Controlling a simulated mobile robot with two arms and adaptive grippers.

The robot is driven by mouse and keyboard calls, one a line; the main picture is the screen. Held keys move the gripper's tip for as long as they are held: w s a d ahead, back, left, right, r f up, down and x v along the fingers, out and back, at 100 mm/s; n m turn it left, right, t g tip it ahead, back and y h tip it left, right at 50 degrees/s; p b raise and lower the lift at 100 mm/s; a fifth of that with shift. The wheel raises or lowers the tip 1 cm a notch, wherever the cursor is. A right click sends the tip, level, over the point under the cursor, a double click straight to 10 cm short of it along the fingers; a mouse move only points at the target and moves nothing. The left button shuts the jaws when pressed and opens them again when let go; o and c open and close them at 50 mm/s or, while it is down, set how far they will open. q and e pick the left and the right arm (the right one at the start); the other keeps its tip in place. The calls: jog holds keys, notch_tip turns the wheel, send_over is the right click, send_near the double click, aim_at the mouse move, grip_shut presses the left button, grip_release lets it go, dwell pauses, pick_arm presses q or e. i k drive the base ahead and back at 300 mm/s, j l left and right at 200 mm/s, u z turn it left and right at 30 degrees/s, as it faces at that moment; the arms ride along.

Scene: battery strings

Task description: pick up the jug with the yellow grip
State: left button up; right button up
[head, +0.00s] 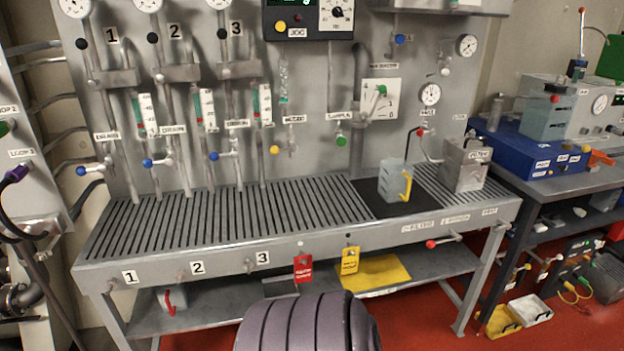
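The jug with the yellow grip (391,181) is a pale grey, translucent jug. It stands upright on the black mat (372,199) at the right part of the slatted bench, with its yellow grip on its right side. A thin dark hose or rod rises just behind it towards a red knob; I cannot tell whether it enters the jug. Neither of my grippers is in view.
The slatted bench top (230,218) is clear left of the mat. A metal box (463,166) stands right of the jug. A red-gripped jug (171,299) is on the lower shelf. Red (303,269) and yellow (349,261) tags hang at the front edge. Valves line the back panel.

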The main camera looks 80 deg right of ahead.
aim_at(396, 176)
jog(key=z, duration=3.3)
jog(key=i+l, duration=0.4)
jog(key=l, duration=0.15)
jog(key=i+l+z, duration=0.15)
jog(key=i+l, duration=0.2)
jog(key=l, duration=0.15)
